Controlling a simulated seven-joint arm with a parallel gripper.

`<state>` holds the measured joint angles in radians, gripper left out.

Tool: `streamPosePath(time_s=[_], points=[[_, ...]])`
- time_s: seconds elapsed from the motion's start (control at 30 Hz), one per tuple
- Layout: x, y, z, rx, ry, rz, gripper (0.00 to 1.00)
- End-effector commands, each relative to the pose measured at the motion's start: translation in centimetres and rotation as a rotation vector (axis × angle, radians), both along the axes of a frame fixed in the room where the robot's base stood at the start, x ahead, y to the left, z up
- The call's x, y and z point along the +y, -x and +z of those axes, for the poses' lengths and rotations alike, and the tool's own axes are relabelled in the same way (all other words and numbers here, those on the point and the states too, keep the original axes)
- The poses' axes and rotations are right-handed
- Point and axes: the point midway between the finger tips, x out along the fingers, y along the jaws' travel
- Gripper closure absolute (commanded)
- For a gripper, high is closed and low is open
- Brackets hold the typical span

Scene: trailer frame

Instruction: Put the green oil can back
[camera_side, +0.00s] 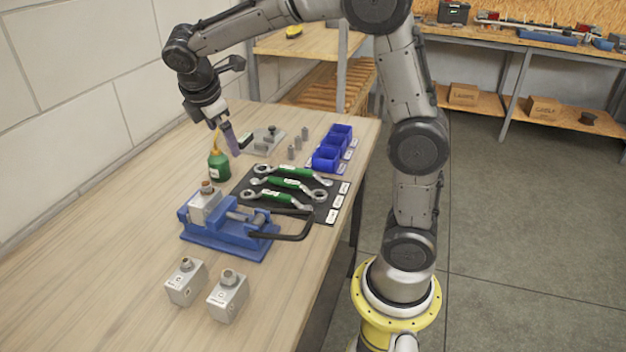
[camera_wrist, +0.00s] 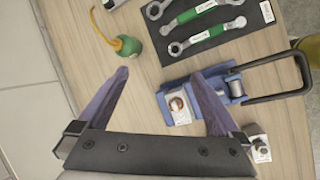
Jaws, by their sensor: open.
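The green oil can (camera_side: 219,166) with a yellow spout stands upright on the wooden table, behind the blue vise. In the wrist view the oil can (camera_wrist: 128,46) is at the top, beyond the left finger, its spout pointing to the upper left. My gripper (camera_side: 228,142) is above the table beside the oil can's upper part in the side view; whether they touch cannot be told there. In the wrist view my gripper (camera_wrist: 160,75) has its two purple fingers spread wide, with nothing held between them. The oil can is outside the fingers.
A blue vise (camera_side: 228,228) holds a grey block, and two more grey blocks (camera_side: 228,297) stand in front. Green-handled wrenches lie on a black mat (camera_side: 325,213). Blue bins (camera_side: 327,158) stand at the right edge. A wall borders the left. The table's left front is clear.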

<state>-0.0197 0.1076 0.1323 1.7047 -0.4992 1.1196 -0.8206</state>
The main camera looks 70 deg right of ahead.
Motion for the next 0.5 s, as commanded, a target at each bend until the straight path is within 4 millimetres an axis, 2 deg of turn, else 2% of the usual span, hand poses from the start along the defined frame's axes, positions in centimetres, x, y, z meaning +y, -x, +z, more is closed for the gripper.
streamPosePath(time_s=[0.03,0.23,0.4,0.5], points=[[0.6,2.3,1.1,-0.061,-0.048,-0.064,0.0],[3.5,10.6,2.6,-0.274,-0.267,-0.344,0.0],[6.0,17.1,1.9,-0.422,-0.464,-0.588,0.0],[7.1,20.0,1.0,-0.483,-0.569,-0.712,0.0]])
